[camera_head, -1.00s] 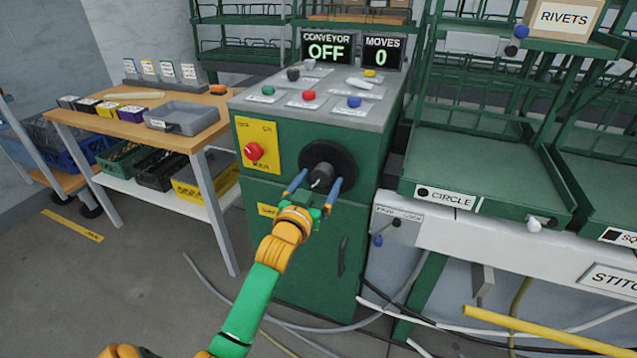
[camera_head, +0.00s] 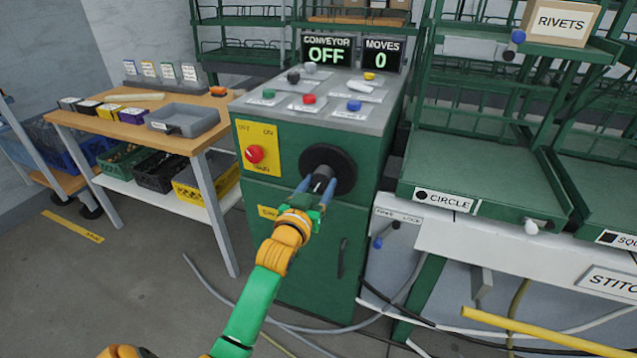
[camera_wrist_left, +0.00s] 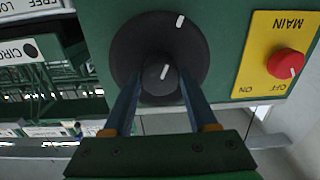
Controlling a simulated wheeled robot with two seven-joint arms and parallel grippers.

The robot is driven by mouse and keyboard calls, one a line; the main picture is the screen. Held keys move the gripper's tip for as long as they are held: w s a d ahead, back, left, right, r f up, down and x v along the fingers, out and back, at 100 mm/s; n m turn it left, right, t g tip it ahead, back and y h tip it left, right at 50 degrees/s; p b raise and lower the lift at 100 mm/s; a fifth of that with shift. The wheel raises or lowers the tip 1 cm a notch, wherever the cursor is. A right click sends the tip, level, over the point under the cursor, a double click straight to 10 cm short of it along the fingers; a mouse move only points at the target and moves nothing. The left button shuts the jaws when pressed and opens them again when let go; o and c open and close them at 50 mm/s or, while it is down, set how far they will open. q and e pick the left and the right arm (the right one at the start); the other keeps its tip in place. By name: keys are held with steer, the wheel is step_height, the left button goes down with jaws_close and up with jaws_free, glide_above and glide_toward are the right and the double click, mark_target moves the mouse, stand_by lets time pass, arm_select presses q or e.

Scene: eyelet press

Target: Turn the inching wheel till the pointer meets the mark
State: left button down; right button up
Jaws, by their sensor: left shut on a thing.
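The black inching wheel (camera_head: 343,165) is a round disc with a raised hub on the green machine's front. It also shows in the left wrist view (camera_wrist_left: 128,50). A white line (camera_wrist_left: 164,72) is on the hub face, and a white mark (camera_wrist_left: 180,20) is near the disc's upper rim. Both lean slightly right of straight up there; I cannot tell whether they line up exactly. My left gripper (camera_head: 318,184) is shut on the hub, one blue finger on each side, also in the wrist view (camera_wrist_left: 159,88). My right gripper is not in view.
A yellow plate with a red main switch (camera_head: 254,154) is left of the wheel. Buttons cover the sloping console (camera_head: 330,115); its displays read OFF and 0. A wooden table (camera_head: 180,141) stands left, a green rack (camera_head: 480,165) right. Cables lie on the floor.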

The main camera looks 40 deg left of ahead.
arm_select(q)
steer(key=shift+r+n+p, duration=0.25)
steer(key=shift+n+p, duration=0.8)
steer(key=shift+n, duration=0.15)
steer(key=n+p, duration=0.2)
steer(key=n, duration=0.1)
steer(key=shift+n, duration=0.3)
steer(key=n+p, duration=0.1)
steer(key=n, duration=0.2)
steer(key=shift+p, duration=0.4)
steer(key=shift+f+n+p, duration=0.1)
steer(key=shift+n+p, duration=0.25)
steer(key=shift+n, duration=1.05)
steer(key=shift+c, duration=1)
jaws_free()
steer(key=shift+f, duration=0.1)
